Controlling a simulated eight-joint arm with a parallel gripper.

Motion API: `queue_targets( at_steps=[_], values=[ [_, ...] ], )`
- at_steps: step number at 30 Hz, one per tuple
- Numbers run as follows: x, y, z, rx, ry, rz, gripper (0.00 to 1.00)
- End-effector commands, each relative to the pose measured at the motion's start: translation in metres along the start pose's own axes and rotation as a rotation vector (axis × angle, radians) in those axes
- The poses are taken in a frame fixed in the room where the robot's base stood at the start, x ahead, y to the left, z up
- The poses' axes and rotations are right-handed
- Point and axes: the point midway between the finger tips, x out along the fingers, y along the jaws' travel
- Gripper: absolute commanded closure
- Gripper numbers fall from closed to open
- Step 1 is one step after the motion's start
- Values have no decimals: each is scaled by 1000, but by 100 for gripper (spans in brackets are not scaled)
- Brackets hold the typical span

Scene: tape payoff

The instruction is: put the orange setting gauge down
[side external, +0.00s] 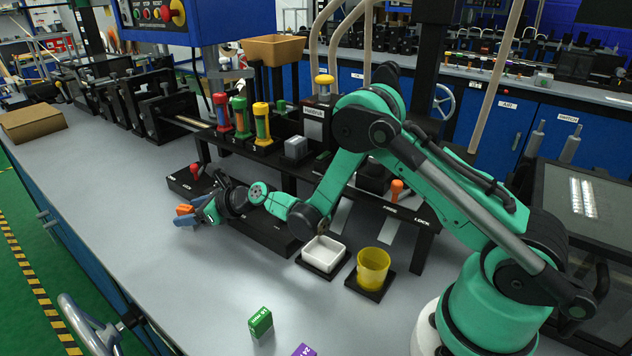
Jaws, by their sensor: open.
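The orange setting gauge (184,209) is a small block low over the grey bench, at the far left end of my arm. My gripper (190,211) is open around or right beside it, its blue-grey fingers pointing left. I cannot tell whether a finger touches the gauge or whether the gauge rests on the bench. Part of the gauge is hidden by the fingers.
A red-knobbed lever (195,171) stands on a black base close behind my gripper. A white tray (323,254), a yellow cup (373,268), a green block (260,322) and a purple block (304,350) sit toward the front. The bench left of my gripper is clear.

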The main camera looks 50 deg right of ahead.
Motion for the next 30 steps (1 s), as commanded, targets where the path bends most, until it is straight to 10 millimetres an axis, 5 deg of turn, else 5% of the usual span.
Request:
queue_targets(
  at_steps=[6, 14, 21, 30],
  values=[
    [21, 0, 0, -2, 0, 0, 38],
    [24, 0, 0, -3, 0, -1, 38],
    [23, 0, 0, -3, 1, -1, 100],
    [23, 0, 0, -4, 1, -1, 100]
  ],
)
